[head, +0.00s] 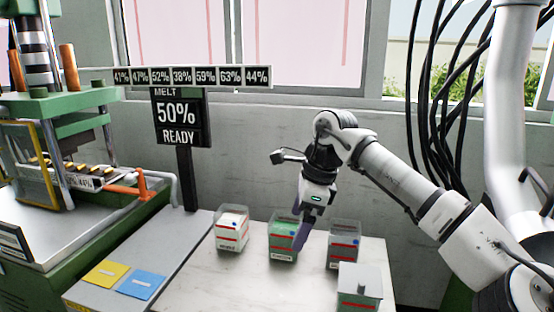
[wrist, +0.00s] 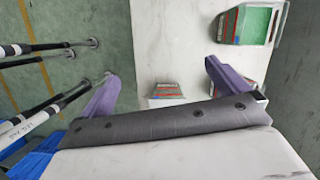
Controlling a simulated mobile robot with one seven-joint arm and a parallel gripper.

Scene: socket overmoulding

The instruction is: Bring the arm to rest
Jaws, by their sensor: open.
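My arm reaches in from the right in the head view and bends down above the white table. My gripper (head: 302,236) points down with its purple fingers in front of the middle green box (head: 283,246). Whether the fingers touch the box cannot be told. In the wrist view my gripper (wrist: 166,80) has its two purple fingers spread wide apart, with nothing seen between them but table and a small box (wrist: 167,91) further off.
A white box (head: 231,236) stands left, another box (head: 343,252) right, and a lidded box (head: 358,290) in front. The sign (head: 177,115) reads "MELT 50% READY". A green press (head: 70,125) stands left. Yellow (head: 104,274) and blue (head: 142,285) squares lie beside the table.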

